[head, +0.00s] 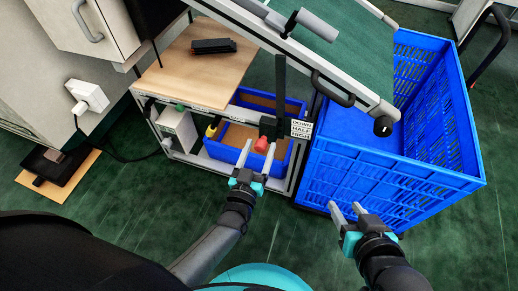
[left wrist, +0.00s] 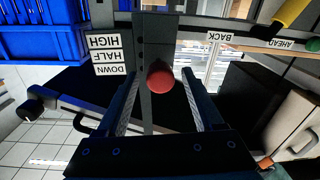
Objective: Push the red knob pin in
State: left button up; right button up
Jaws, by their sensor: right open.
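The red knob pin (head: 261,145) sits on a dark upright post (head: 280,85) at the front of the bench frame. In the left wrist view the red knob (left wrist: 160,80) faces the camera, in line with the gap between the fingers. My left gripper (head: 259,150) is open, its fingertips close to the knob on either side; I cannot tell whether they touch it. How deep the pin sits in the post is hidden behind the knob. My right gripper (head: 344,207) is open and empty in front of the blue crate.
A DOWN/HALF/HIGH label (head: 301,130) is beside the post. A yellow knob (head: 212,128) is to the left on the frame. A large blue crate (head: 340,180) stands at right, under a sloping green conveyor (head: 350,40). A wooden board (head: 195,70) lies behind. The floor in front is clear.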

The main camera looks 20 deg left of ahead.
pick_arm(q)
grip_shut()
dwell(0.3)
dwell(0.9)
